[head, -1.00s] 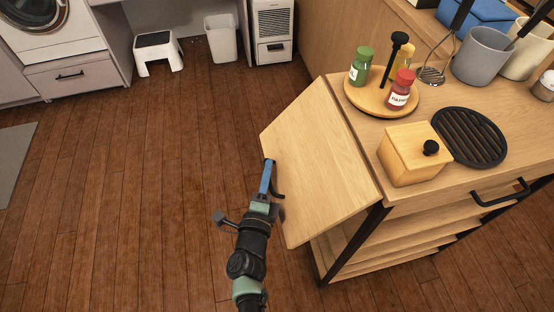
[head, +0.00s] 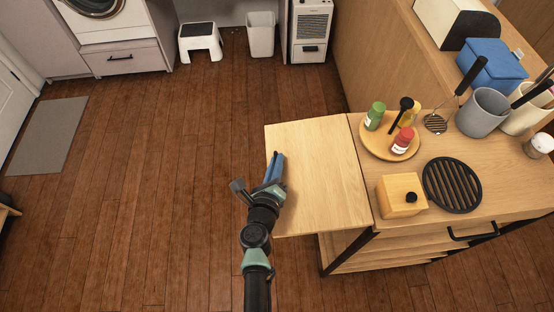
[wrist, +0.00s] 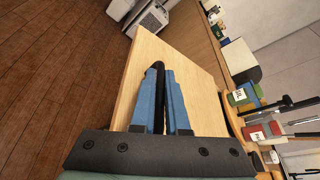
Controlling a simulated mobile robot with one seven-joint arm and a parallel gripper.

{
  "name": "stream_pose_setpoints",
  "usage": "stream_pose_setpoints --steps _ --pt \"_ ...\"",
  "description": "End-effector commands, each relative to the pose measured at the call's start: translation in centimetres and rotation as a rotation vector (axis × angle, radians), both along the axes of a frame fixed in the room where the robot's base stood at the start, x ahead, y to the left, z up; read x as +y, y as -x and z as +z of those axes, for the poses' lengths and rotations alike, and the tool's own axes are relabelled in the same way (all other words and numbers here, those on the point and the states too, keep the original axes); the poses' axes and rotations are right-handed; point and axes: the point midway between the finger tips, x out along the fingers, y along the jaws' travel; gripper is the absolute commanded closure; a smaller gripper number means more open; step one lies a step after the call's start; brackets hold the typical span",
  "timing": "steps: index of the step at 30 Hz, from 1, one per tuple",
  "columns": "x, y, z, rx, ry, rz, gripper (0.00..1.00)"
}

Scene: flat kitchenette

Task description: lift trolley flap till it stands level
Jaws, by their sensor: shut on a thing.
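The trolley flap (head: 325,180) is a pale wooden leaf hinged on the left edge of the trolley top (head: 415,150). In the head view it stands out to the left, and its edges run nearly in line with the top, so it looks about level. My gripper (head: 276,160) is at the flap's outer left edge. The flap also fills the middle of the wrist view (wrist: 205,95). Its underside is hidden.
On the trolley top are a round tray (head: 371,148) with bottles, a wooden box (head: 400,195), a black trivet (head: 452,185) and a grey pot (head: 482,113). Open floor (head: 170,200) lies to the left. A stool (head: 200,42) and bin (head: 261,35) stand far back.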

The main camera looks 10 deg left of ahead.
Motion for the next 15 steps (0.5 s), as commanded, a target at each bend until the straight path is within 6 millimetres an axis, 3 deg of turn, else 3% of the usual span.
stream_pose_setpoints --steps 1,3,15 --pt "0.1 -0.1 1.4 0.000 -0.009 0.004 1.00" --pt "0.0 -0.1 1.9 -0.001 -0.006 0.004 1.00" --pt "-0.3 -0.3 3.0 -0.002 -0.004 0.004 1.00"
